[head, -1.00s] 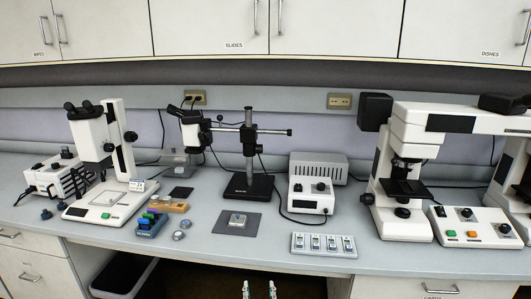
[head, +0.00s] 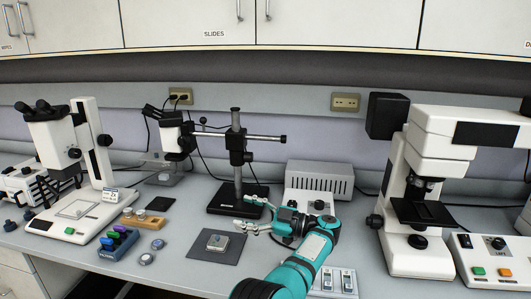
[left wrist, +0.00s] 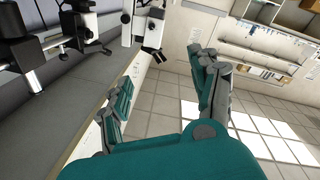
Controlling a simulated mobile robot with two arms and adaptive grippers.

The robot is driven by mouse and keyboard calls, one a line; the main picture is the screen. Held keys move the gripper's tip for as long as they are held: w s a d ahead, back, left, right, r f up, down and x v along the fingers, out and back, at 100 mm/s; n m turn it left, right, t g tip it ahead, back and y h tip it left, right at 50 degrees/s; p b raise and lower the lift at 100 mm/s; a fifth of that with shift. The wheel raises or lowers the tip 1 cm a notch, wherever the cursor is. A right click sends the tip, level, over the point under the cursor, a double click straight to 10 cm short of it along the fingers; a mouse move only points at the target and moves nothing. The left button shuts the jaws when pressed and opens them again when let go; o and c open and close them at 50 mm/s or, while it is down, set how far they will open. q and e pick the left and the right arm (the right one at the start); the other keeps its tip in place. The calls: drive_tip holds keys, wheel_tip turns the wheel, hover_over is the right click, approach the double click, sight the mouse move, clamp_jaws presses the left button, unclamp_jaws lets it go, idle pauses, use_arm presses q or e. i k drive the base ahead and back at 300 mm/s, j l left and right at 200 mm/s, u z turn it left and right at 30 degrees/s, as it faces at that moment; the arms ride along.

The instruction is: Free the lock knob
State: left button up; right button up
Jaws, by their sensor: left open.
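A boom-stand microscope stands at the middle back. Its black post clamp (head: 237,145) carries a horizontal boom with dark knobs, one at the boom's right end (head: 283,139) and one on the post's right side (head: 249,157). I cannot tell which is the lock knob. My left gripper (head: 248,213) is open and empty, in front of the stand's black base (head: 226,207) and apart from the knobs. In the left wrist view its fingers (left wrist: 165,78) are spread with nothing between them. My right gripper is out of view.
A dark mat (head: 229,249) with a small sample lies left of my left arm. A grey-white control box (head: 318,180) stands behind my gripper, and a slide tray (head: 350,294) is partly hidden by my arm. White microscopes stand at left and right.

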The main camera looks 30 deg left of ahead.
sight(248, 156)
drive_tip(key=i, duration=1.2)
